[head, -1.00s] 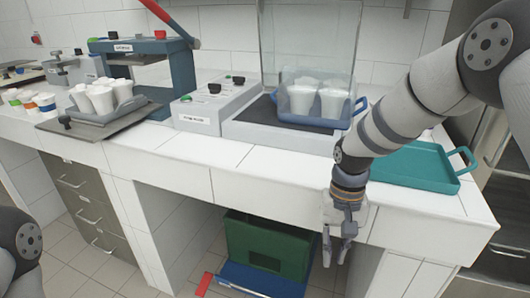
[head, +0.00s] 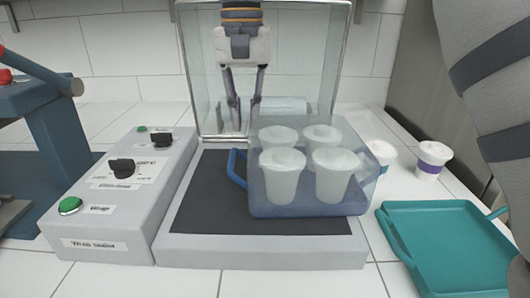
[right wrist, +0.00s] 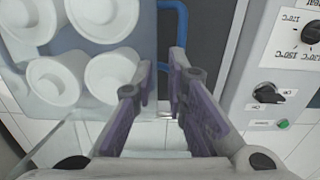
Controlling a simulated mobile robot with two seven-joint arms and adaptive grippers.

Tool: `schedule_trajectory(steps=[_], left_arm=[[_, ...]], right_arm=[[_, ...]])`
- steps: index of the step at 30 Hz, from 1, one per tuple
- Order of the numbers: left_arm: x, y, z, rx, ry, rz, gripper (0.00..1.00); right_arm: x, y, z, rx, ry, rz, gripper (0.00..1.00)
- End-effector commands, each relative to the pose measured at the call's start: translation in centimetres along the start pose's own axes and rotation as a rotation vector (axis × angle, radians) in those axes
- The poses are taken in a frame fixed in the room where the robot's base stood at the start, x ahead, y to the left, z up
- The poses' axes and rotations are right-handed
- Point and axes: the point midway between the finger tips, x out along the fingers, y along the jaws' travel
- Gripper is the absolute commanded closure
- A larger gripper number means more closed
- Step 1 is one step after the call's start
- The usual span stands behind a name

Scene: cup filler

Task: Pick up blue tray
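The blue tray (head: 305,209) rests on the dark top of the grey machine, holding several white cups (head: 282,172) under clear covering. Its blue side handle (head: 234,169) sticks out at the left. The tray also shows at the upper left of the right wrist view (right wrist: 97,41), with its handle (right wrist: 184,42) just beyond the fingertips. My right gripper (head: 242,122) reaches down near the handle side of the tray. In the right wrist view my right gripper (right wrist: 164,68) has its fingers apart with nothing between them. My left gripper is not in view.
A glass panel (head: 330,60) stands behind the tray. A control box (head: 125,185) with knobs is on the left. A teal tray (head: 450,250) lies on the counter at right. Loose white cups, one with a purple band (head: 432,163), stand behind it.

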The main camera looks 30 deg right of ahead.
Motion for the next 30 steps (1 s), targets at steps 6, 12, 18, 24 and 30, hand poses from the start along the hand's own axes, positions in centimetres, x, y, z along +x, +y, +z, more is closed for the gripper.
schedule_trajectory(steps=[6,12,18,24,30], left_arm=[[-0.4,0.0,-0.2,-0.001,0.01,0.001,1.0],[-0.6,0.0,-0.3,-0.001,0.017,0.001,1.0],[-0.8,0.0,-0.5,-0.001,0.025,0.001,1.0],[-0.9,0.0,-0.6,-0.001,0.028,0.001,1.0],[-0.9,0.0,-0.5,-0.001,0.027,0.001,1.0]], right_arm=[[2.5,0.1,0.2,0.001,-0.001,-0.001,0.87],[6.2,0.1,0.1,0.001,0.002,-0.002,0.87],[9.6,0.4,-0.2,0.0,-0.001,-0.001,0.87],[11.8,0.4,-0.3,-0.001,0.005,-0.003,0.87],[11.8,0.4,-0.3,-0.001,0.005,-0.002,0.93]])
